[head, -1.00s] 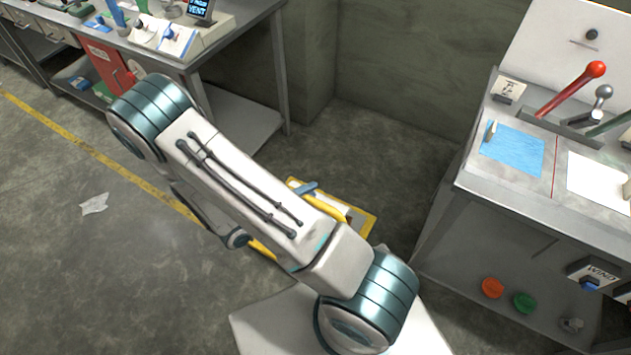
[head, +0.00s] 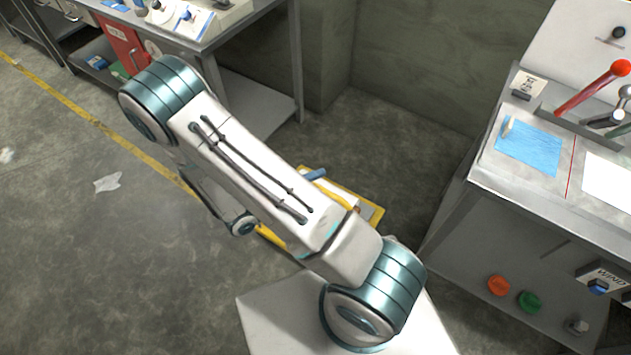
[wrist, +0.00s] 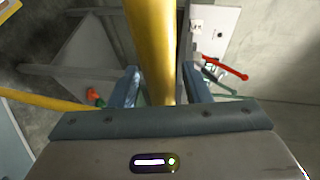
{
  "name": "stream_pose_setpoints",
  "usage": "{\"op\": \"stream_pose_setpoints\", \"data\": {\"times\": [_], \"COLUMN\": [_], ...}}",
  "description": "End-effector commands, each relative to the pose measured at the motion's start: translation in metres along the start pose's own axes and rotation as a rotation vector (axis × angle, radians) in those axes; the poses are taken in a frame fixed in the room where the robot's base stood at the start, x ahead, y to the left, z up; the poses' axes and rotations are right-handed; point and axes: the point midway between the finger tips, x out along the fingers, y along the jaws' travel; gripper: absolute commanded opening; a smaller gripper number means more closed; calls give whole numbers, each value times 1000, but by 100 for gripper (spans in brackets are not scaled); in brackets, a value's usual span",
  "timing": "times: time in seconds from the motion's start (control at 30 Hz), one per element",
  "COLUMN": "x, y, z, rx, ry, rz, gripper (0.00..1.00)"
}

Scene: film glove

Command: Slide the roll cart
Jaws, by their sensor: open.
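The roll cart (head: 374,216) is a low, yellow-edged frame on the floor, mostly hidden behind my arm in the head view. A yellow bar, likely its handle, shows beside the arm. In the wrist view a thick yellow bar (wrist: 152,40) runs between the two blue-grey fingers of my gripper (wrist: 163,88). The fingers stand apart on either side of the bar; I cannot tell whether either touches it. In the head view my arm hides most of the gripper.
A grey bench (head: 470,185) with a red lever (head: 590,90) stands at right. Another bench (head: 215,38) stands at upper left. A concrete wall (head: 415,60) closes the back. Floor at left is open, with a yellow line and a scrap of paper (head: 107,182).

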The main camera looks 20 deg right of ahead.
Motion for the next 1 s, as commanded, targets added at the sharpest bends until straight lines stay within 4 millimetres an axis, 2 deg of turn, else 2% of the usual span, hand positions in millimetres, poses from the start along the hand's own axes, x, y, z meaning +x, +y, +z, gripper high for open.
{"op": "stream_pose_setpoints", "data": {"times": [0.17, 0.4, 0.6, 0.77, 1.0], "x": [-31, -87, -120, -131, -133], "y": [2, 3, 2, 1, 0], "z": [1, 1, 0, 0, 0], "rx": [3, 3, 1, 1, 0], "ry": [-6, -6, -4, -2, -2], "rz": [2, 4, 2, 2, 1], "gripper": [43, 43, 43, 43, 43]}}
